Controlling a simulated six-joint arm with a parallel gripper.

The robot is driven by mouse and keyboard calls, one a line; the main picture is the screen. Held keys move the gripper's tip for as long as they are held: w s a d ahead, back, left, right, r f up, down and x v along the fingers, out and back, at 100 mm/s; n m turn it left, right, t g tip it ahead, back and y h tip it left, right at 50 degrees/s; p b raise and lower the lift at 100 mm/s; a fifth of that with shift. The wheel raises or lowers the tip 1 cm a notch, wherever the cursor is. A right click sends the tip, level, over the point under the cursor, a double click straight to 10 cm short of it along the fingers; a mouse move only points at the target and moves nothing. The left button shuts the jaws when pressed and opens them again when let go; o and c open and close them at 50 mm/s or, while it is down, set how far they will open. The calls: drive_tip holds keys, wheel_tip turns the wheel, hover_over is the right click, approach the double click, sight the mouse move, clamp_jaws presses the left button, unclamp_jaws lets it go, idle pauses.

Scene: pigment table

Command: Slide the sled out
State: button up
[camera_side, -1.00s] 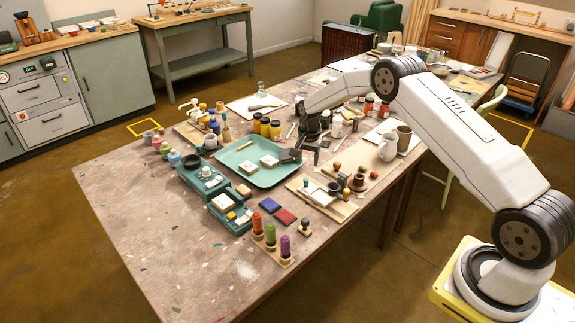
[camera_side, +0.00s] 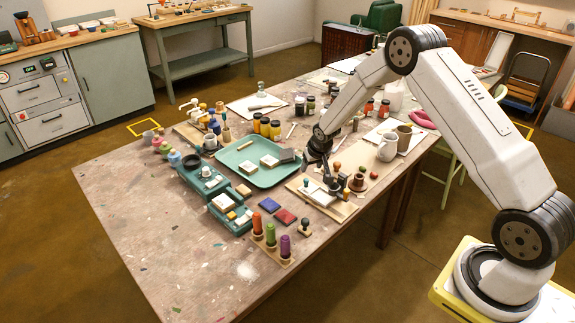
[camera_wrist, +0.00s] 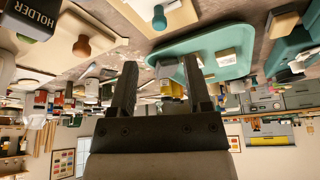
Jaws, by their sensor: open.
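My gripper (camera_side: 323,172) is open above the table between the teal tray and the wooden board, and it also shows in the wrist view (camera_wrist: 158,72) with empty space between its two fingers. No part is clearly recognisable as the sled. A tan board (camera_side: 343,212) carries a white plate (camera_side: 318,195) and small knobbed pieces, partly behind my gripper. A black piece marked HOLDER (camera_wrist: 32,20) is at the upper left of the wrist view.
Left of the tray are teal stands (camera_side: 205,180). Jars (camera_side: 264,126) and jugs (camera_side: 387,147) stand behind and to the right.

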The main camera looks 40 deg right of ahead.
sight(306, 179)
drive_tip(key=shift+f, duration=0.1)
drive_tip(key=shift+x, duration=3.85)
clamp_jaws()
